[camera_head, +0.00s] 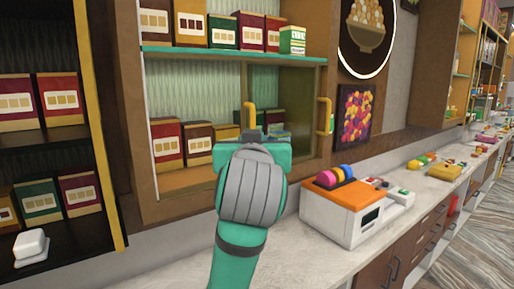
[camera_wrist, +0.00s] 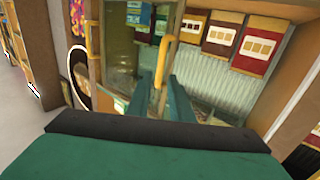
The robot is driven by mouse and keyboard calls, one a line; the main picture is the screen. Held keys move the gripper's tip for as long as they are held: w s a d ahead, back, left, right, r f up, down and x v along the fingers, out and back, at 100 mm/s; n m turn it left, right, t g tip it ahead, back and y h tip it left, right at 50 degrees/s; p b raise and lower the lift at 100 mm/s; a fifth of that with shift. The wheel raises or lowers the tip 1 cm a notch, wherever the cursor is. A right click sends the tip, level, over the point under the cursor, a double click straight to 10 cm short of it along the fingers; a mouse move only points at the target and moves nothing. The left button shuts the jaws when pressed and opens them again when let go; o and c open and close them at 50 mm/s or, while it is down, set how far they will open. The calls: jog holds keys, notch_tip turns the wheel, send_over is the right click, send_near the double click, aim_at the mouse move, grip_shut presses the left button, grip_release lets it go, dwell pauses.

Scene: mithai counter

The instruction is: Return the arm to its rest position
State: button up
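My gripper (camera_wrist: 158,88) is at the end of my raised green arm, in front of a wall cabinet (camera_head: 172,209). In the wrist view its two teal fingers stand apart with a gap between them, so it looks open. A yellow door handle (camera_wrist: 167,58) shows in line with that gap; I cannot tell whether the fingers touch it. In the head view the handle (camera_head: 249,117) rises just behind my gripper, whose fingers are hidden by my wrist. Nothing is seen held.
The cabinet's glass panel (camera_head: 292,98) covers its right part, with a second yellow handle (camera_head: 324,116). Boxes stand in its uncovered left part. Below, the counter (camera_head: 290,262) carries an orange-topped white machine (camera_head: 340,212). A dark shelf (camera_head: 85,235) stands left.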

jog(key=w+d+f+h, duration=0.1)
jog(key=w+f, duration=0.1)
jog(key=f, duration=1)
jog(key=w+f, duration=0.2)
jog(key=f, duration=1.1)
jog(key=s+d+f+n+g, duration=0.1)
jog(key=s+f, duration=0.4)
jog(key=f, duration=0.6)
jog(key=s+d+f, duration=0.1)
jog(key=s+f, duration=0.4)
jog(key=f, duration=0.7)
jog(key=s+f+g, duration=0.1)
jog(key=s+f, duration=0.5)
jog(key=s, duration=0.3)
jog(key=s+f, duration=0.7)
jog(key=s, duration=0.3)
jog(key=s+m, duration=0.1)
jog(key=s, duration=2.1)
jog(key=shift+m+g, duration=0.3)
